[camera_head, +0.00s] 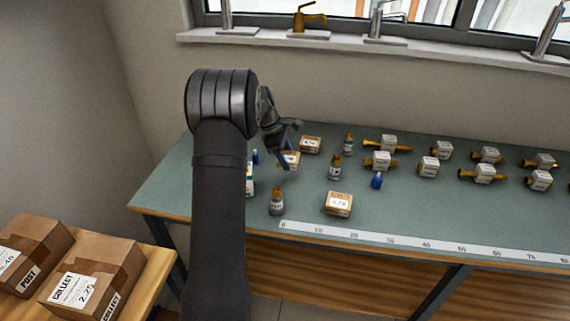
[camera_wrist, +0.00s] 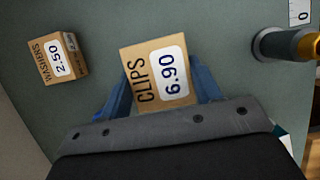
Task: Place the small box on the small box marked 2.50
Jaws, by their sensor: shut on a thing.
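My gripper (camera_wrist: 163,95) has blue fingers on both sides of a small cardboard box marked CLIPS 6.90 (camera_wrist: 158,72) and is shut on it. In the head view my gripper (camera_head: 283,158) is at the left part of the bench, with the held box (camera_head: 292,158) partly hidden behind it. The small box marked WASHERS 2.50 (camera_wrist: 58,58) lies to the left of the held box in the wrist view, apart from it. In the head view a small box (camera_head: 311,144), which looks like the same one, is just behind and right of the held box.
Another small box (camera_head: 339,204) sits near the bench's front edge. Valves and fittings (camera_head: 428,167) fill the right part. A ruler strip (camera_head: 420,242) runs along the front. Big cartons (camera_head: 95,275) stand lower left.

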